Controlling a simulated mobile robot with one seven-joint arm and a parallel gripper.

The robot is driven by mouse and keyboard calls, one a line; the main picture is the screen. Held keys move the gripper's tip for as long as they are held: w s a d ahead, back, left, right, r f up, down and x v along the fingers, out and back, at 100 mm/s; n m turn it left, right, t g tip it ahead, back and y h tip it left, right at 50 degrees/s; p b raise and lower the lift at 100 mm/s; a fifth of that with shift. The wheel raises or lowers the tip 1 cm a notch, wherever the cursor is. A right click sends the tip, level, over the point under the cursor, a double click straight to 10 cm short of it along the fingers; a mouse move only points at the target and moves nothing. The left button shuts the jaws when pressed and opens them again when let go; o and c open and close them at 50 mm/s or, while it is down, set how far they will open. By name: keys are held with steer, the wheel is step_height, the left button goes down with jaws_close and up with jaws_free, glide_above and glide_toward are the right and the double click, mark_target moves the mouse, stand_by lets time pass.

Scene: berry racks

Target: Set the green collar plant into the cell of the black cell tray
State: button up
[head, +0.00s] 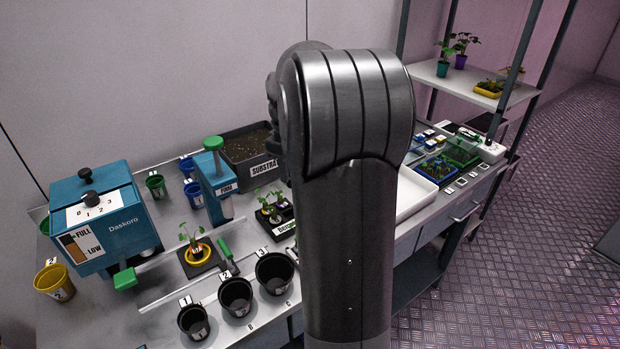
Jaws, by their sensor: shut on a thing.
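My arm's large grey link fills the middle of the head view and hides what lies behind it. My gripper is not in view, so what it holds does not show. A black tray (287,217) with small seedlings (268,204) and a white label is partly covered by my arm; this looks like the cell tray, but its cells are too small to tell apart. I cannot make out a plant with a green collar. A seedling (191,238) with a yellow ring at its base stands on a dark square plate (208,265).
A blue dispenser (95,215), a blue press (213,180) and a substrate bin (245,155) stand at the back. Numbered black pots (236,296) line the front edge. A white tray (416,195) lies right of my arm. A shelf (470,82) holds potted plants.

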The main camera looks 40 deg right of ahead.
steer(key=shift+w+a+f, duration=0.15)
steer(key=shift+w+f, duration=0.05)
steer(key=shift+w, duration=0.2)
steer(key=shift+f, duration=6.15)
steer(key=o, duration=1)
steer(key=shift+r, duration=0.15)
steer(key=shift+r, duration=4.4)
